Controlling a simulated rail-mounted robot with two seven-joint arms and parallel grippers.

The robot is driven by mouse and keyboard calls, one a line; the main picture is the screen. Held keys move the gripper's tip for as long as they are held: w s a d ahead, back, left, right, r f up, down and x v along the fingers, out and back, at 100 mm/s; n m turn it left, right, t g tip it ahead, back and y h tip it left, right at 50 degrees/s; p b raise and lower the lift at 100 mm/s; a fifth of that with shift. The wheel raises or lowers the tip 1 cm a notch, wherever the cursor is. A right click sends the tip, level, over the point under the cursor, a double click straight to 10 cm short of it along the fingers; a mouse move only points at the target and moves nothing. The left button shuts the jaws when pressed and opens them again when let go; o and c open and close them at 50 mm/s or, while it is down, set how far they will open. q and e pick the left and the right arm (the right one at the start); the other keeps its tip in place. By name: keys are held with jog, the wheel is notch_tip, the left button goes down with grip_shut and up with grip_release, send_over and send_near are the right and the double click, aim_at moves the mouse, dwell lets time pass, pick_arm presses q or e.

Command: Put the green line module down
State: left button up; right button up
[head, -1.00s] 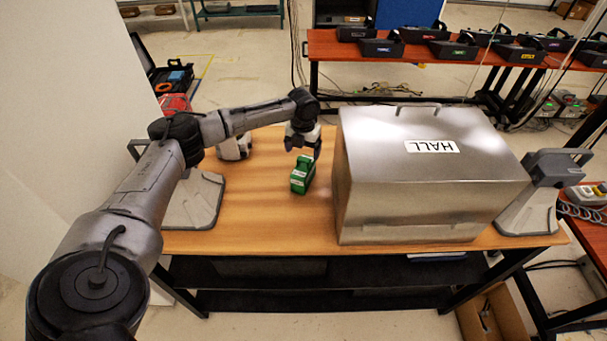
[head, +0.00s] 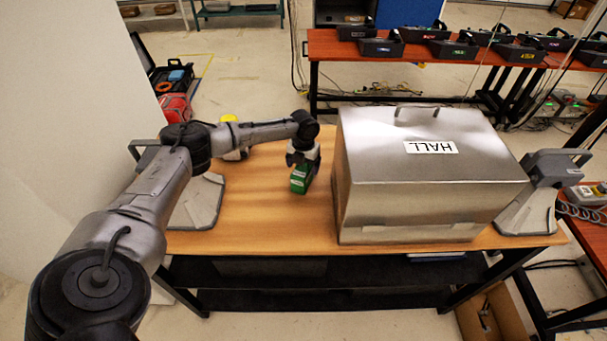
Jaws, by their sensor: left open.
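The green line module (head: 299,183) rests on the wooden table (head: 260,225), left of the metal box. My left gripper (head: 302,163) comes down over the module's far, upper part and hides it. The jaws are open around or right beside the module; I cannot tell whether they touch it. My right gripper is not in view.
The closed metal box labelled HALL (head: 385,200) stands close to the gripper's right. Grey stand-like devices sit at the table's left (head: 205,205) and right (head: 535,205) ends. A yellow-topped device (head: 229,118) is partly behind my arm. The front middle is clear.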

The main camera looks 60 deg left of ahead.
pick_arm(q)
jog(key=shift+r, duration=0.1)
jog(key=c, duration=1.3)
